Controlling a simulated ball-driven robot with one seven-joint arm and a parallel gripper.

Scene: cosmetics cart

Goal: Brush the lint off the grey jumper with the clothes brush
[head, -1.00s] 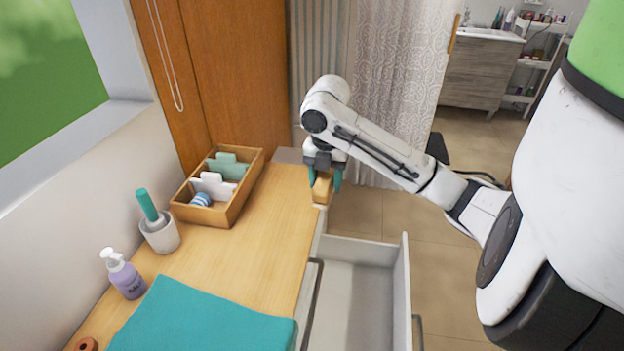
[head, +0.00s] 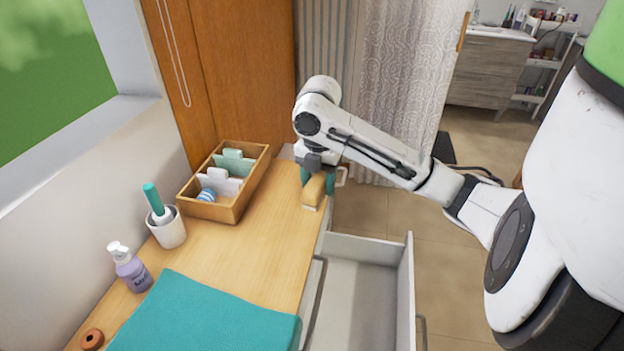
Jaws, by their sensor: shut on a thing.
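My gripper (head: 317,182) is at the far right edge of the wooden top, its teal fingers shut on a tan wooden block with a pale lower edge, which looks like the clothes brush (head: 313,192). The brush is upright, close to the wooden surface; I cannot tell whether it touches. No grey jumper is clearly in view. A folded teal cloth (head: 200,318) lies at the near end of the top.
A wooden divided box (head: 236,205) holds a striped roll and pale and green items. A white cup (head: 168,230) with a teal-handled tool and a lilac pump bottle (head: 131,270) stand along the wall. An open drawer (head: 360,290) juts out at right. The middle of the top (head: 250,250) is clear.

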